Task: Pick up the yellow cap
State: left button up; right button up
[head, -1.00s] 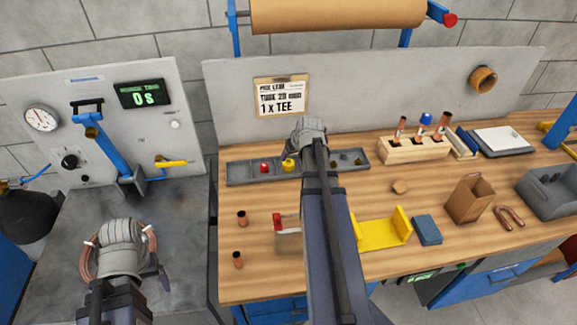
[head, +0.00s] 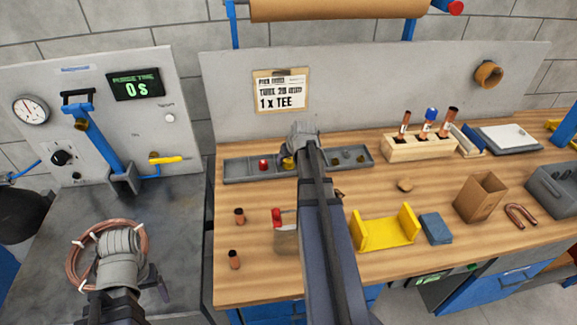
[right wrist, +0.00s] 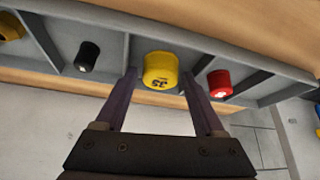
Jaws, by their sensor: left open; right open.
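The yellow cap (right wrist: 161,70) sits in a compartment of the grey divided tray (right wrist: 110,30). In the right wrist view it lies between the fingertips of my right gripper (right wrist: 163,80), which is open; I cannot tell whether either finger touches it. In the head view the yellow cap (head: 287,162) is partly hidden behind my right arm, which reaches over the tray (head: 240,168).
A red cap (right wrist: 220,83) and a black cap (right wrist: 87,56) lie in neighbouring compartments. Thin dividers stand close to the fingers. A yellow bracket (head: 385,235), a blue block (head: 436,228) and small copper fittings (head: 239,216) stand on the wooden bench.

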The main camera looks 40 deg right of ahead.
aim_at(289, 160)
pick_arm(q)
jog(key=shift+r, duration=0.1)
pick_arm(e)
jog(key=shift+r, duration=0.1)
jog(key=c, duration=1.1)
pick_arm(q)
notch_tip(289, 160, up, 10)
jog(key=p, duration=1)
pick_arm(e)
notch_tip(289, 160, up, 10)
